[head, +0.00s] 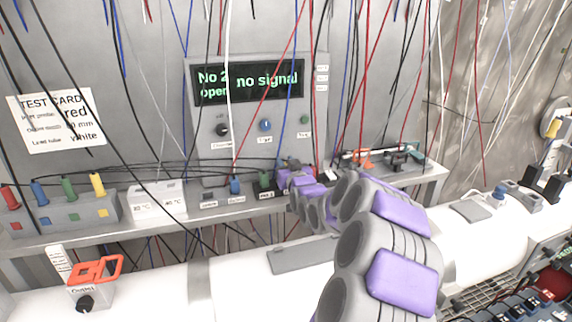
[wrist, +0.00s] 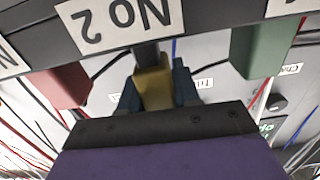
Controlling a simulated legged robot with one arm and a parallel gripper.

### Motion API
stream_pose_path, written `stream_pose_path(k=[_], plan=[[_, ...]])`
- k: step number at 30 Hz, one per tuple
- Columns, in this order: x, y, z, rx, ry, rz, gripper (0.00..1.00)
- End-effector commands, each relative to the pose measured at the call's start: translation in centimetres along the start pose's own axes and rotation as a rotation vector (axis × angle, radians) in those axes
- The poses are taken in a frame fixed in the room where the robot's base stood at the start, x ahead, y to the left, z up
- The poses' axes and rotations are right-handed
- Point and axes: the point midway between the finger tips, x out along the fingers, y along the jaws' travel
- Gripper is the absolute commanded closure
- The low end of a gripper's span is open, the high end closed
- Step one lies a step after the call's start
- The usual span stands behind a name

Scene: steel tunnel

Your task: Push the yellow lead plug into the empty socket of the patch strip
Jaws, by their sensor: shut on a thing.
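My gripper (wrist: 156,90) is shut on the yellow lead plug (wrist: 153,88), which sits between its two dark blue fingers in the wrist view. The plug's far end points at the dark patch strip (wrist: 215,22) by an upside-down "No 2" label. A grey piece shows between plug and strip; I cannot tell whether the plug is in the socket. A red plug (wrist: 62,86) is to the left and a green plug (wrist: 264,48) to the right. In the head view my gripper (head: 288,176) is at the shelf, and the arm hides the held plug.
A screen (head: 250,82) reads "No 2 open" and "no signal". A grey box (head: 70,213) with red, blue, green and yellow plugs stands at the shelf's left. Thin cables hang in front.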

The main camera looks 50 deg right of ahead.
Motion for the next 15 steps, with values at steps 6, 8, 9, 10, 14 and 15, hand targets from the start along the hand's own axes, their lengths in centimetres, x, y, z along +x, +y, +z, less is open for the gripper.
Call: stream_pose_path(k=[6,8,9,10,14,15], plan=[[0.0,0.0,0.6,0.0,-0.001,0.0,0.98],[0.0,0.0,0.7,0.0,-0.001,0.0,0.98],[0.0,0.1,0.8,0.0,-0.001,0.0,0.98],[0.0,0.1,0.9,0.0,-0.001,0.0,0.98],[0.0,0.1,1.2,0.0,-0.001,0.0,0.98],[0.0,0.1,1.3,0.0,-0.001,0.0,0.98]])
